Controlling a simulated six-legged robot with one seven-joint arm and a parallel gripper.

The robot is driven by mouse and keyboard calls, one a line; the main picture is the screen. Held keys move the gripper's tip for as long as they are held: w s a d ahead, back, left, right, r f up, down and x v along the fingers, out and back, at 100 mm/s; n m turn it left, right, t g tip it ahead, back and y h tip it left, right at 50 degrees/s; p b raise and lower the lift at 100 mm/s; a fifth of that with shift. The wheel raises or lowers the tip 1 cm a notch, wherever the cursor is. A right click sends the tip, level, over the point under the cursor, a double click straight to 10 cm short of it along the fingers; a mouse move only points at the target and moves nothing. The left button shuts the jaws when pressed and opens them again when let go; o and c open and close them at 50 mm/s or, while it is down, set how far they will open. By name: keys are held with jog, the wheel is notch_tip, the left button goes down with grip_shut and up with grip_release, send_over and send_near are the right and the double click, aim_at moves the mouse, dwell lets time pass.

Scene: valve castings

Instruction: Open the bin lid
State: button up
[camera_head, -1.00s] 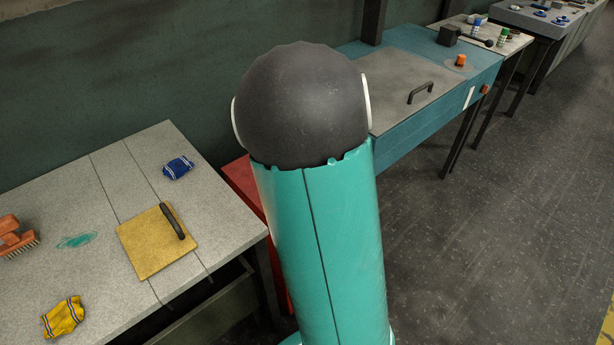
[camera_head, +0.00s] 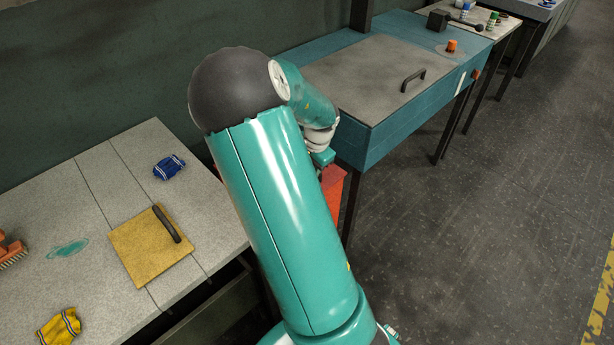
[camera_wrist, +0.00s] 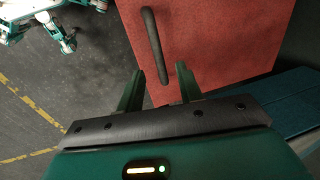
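The red bin (camera_head: 335,190) stands between the two tables in the head view, partly hidden by my arm. Its flat red lid (camera_wrist: 215,45) fills much of the wrist view, and it lies shut as far as I can tell. A black bar handle (camera_wrist: 152,40) runs along the lid near its left edge. My gripper (camera_wrist: 160,70) is open, with one finger on each side of the handle's near end in the picture. Both fingers look apart from the handle; their height above the lid is unclear. In the head view my arm hides the fingers.
On the left grey table (camera_head: 60,195) lie a yellow panel with a black handle (camera_head: 150,245), a blue cloth (camera_head: 168,167), a yellow cloth (camera_head: 60,327) and a brush (camera_head: 12,252). The blue bench (camera_head: 385,140) with a grey handled panel (camera_head: 375,75) stands close beside the bin. Open floor lies right.

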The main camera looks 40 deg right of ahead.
jog(key=f, duration=0.5)
jog(key=shift+w+d+f, duration=0.1)
jog(key=shift+w, duration=0.2)
jog(key=shift+w+f, duration=0.1)
jog(key=shift+w, duration=0.05)
grip_shut()
